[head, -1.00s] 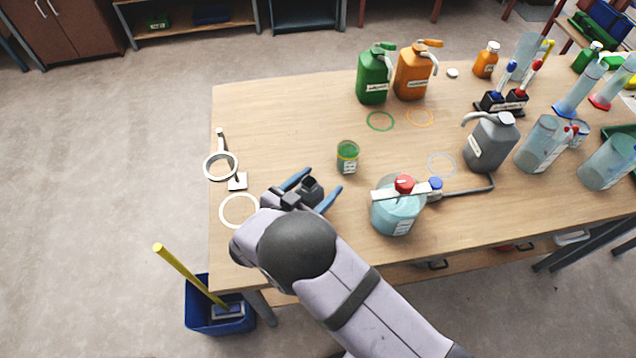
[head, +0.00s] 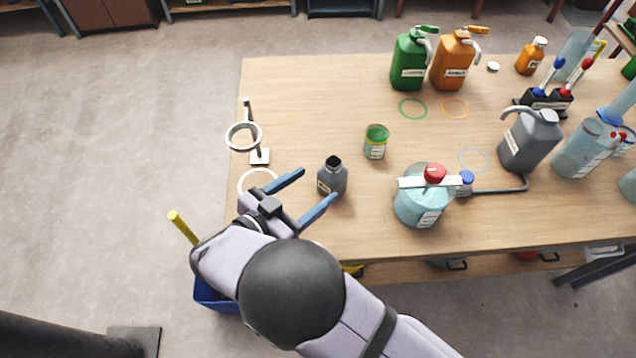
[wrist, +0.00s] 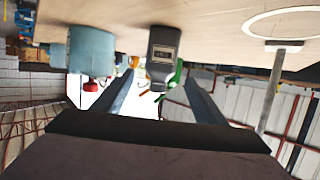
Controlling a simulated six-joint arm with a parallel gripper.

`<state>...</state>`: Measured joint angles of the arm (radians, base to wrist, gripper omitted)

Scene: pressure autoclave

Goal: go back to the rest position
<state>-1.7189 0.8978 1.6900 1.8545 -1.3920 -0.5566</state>
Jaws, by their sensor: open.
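My gripper (head: 318,187) is open and empty in the head view, low over the front left part of the table. Its blue fingers point toward a small dark grey bottle (head: 332,178) with an open neck. The bottle stands upright on the table, just beyond the fingertips. In the wrist view, which is upside down, the bottle (wrist: 163,58) shows between the tips of the open gripper (wrist: 160,78), apart from both fingers.
A teal vessel (head: 420,207) with a red knob and white bar stands to the right. Green (head: 410,62) and orange (head: 454,62) jugs stand at the back.

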